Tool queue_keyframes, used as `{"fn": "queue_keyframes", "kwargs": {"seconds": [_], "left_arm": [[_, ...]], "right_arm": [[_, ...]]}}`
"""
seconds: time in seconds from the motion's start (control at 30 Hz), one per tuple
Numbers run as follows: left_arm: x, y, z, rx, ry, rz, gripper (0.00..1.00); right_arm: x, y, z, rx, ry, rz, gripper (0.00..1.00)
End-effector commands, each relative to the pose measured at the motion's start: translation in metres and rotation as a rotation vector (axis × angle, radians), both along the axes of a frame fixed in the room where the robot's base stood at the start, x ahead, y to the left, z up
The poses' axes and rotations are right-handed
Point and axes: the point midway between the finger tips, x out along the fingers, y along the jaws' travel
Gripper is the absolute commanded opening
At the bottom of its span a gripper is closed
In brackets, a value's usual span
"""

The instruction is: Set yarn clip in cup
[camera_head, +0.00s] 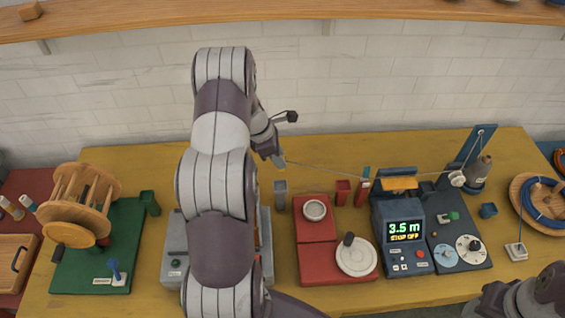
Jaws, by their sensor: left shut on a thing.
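My left gripper (279,160) is above the yellow table near its middle, shut on the end of a thin yarn strand (340,168). A small pale piece at its fingertips looks like the yarn clip, but it is too small to tell clearly. The strand runs right to a pale guide near a grey yarn cone (479,172). A small grey cup (280,194) stands just below the gripper, apart from it. Only part of my right arm shows at the bottom right.
A meter box (404,236) reads 3.5 m. Red plates (318,262) with a white disc (356,256) lie left of it. A wooden reel (80,203) stands on a green board (125,238). My left arm hides part of a grey device (174,250).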

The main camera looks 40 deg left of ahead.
Motion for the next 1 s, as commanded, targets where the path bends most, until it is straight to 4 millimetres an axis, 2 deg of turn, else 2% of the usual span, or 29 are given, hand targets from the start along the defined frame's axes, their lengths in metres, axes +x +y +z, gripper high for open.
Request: {"fn": "queue_keyframes", "kwargs": {"seconds": [0.03, 0.07, 0.33, 0.63, 0.8, 1.0], "left_arm": [[0.000, 0.000, -0.013, 0.000, 0.000, 0.001, 0.00], [0.000, 0.000, -0.018, 0.000, 0.000, 0.001, 0.00], [0.000, 0.000, -0.032, 0.001, -0.001, 0.001, 0.00], [0.000, 0.000, -0.068, 0.001, -0.001, 0.000, 0.00], [0.000, 0.000, -0.084, 0.001, -0.001, -0.001, 0.00], [0.000, 0.001, -0.088, 0.001, -0.002, 0.000, 0.00]], "right_arm": [[0.000, 0.000, -0.009, 0.000, -0.001, 0.000, 0.53], [0.000, 0.000, -0.012, 0.000, -0.001, 0.000, 0.53], [0.000, 0.000, -0.021, 0.000, -0.001, 0.000, 0.53], [0.000, 0.000, -0.055, 0.000, -0.001, 0.000, 0.53], [0.000, 0.000, -0.065, 0.000, -0.001, 0.000, 0.53], [0.000, 0.000, -0.067, 0.000, -0.001, 0.000, 0.53]]}}
